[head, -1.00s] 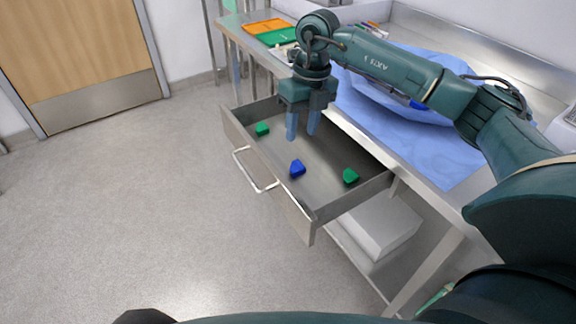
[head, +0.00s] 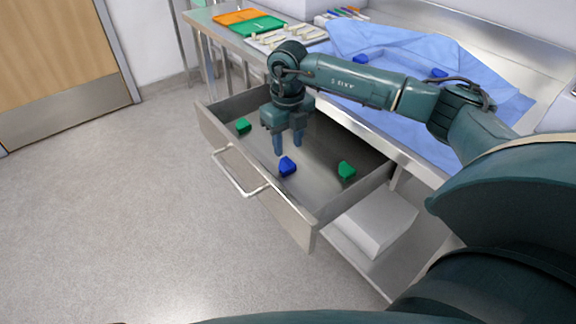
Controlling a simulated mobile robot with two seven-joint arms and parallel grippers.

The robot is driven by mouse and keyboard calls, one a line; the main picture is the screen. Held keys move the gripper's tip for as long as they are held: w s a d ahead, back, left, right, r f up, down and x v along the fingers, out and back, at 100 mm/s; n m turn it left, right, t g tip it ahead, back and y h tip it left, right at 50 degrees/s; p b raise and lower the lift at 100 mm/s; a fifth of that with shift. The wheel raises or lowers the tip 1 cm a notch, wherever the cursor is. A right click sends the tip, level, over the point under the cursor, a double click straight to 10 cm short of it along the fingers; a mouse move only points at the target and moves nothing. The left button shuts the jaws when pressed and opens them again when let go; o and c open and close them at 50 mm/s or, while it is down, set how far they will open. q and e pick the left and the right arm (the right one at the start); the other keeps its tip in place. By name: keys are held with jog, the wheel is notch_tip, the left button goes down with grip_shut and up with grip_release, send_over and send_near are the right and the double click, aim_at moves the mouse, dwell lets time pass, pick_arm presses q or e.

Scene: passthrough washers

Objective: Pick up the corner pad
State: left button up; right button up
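Three small corner pads lie in the open drawer (head: 305,205) under the steel table. A blue pad (head: 287,167) lies in the middle, a green pad (head: 243,126) at the far left, and another green pad (head: 347,170) at the right. My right gripper (head: 288,148) points down over the drawer. Its two fingers are apart with nothing seen between them. The fingertips are just behind the blue pad in the picture; I cannot tell how high above the drawer floor they are. My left gripper is not in view.
The steel table holds a blue cloth (head: 440,85) with blue pieces on it, an orange tray (head: 241,16), a green tray (head: 259,27) and a tray of pale parts (head: 290,37). A white box (head: 372,222) sits below. The floor at left is clear.

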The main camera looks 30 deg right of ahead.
aim_at(287, 160)
notch_tip(287, 160, down, 5)
jog(key=shift+w, duration=0.1)
jog(key=shift+c, duration=0.6)
grip_shut()
